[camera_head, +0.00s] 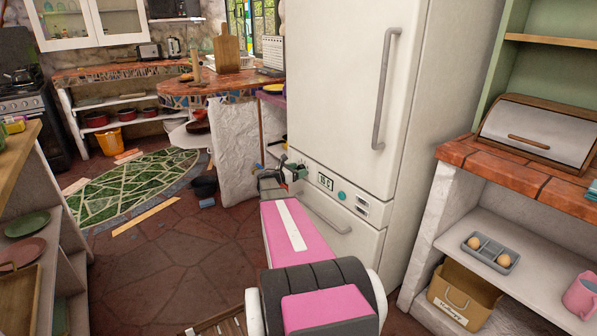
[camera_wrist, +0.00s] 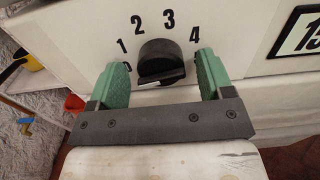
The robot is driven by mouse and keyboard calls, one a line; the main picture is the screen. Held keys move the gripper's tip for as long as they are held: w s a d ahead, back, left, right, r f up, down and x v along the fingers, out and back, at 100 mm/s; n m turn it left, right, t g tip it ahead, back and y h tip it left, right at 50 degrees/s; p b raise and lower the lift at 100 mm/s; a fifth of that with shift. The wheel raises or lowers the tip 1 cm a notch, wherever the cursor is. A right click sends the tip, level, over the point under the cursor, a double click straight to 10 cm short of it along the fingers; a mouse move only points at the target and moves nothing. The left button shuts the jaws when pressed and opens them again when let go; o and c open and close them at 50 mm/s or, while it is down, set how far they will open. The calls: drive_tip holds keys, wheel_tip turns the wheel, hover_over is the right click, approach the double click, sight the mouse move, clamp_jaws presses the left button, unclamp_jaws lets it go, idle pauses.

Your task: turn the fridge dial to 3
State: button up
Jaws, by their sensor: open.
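The black fridge dial (camera_wrist: 161,58) shows in the wrist view on the white fridge panel. A gap shows at the right finger; contact at the left is unclear. In the head view my gripper (camera_head: 284,174) is at the front of the white fridge (camera_head: 335,75), and the dial is hidden.
A display (camera_head: 325,181) and a teal button (camera_head: 342,195) are right of my gripper on the fridge panel. A long door handle (camera_head: 383,90) stands out above. A brick-topped counter (camera_head: 500,165) stands on the right. Open stone floor (camera_head: 165,255) lies left.

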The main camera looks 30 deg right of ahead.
drive_tip(key=shift+d, duration=0.35)
drive_tip(key=c, duration=0.9)
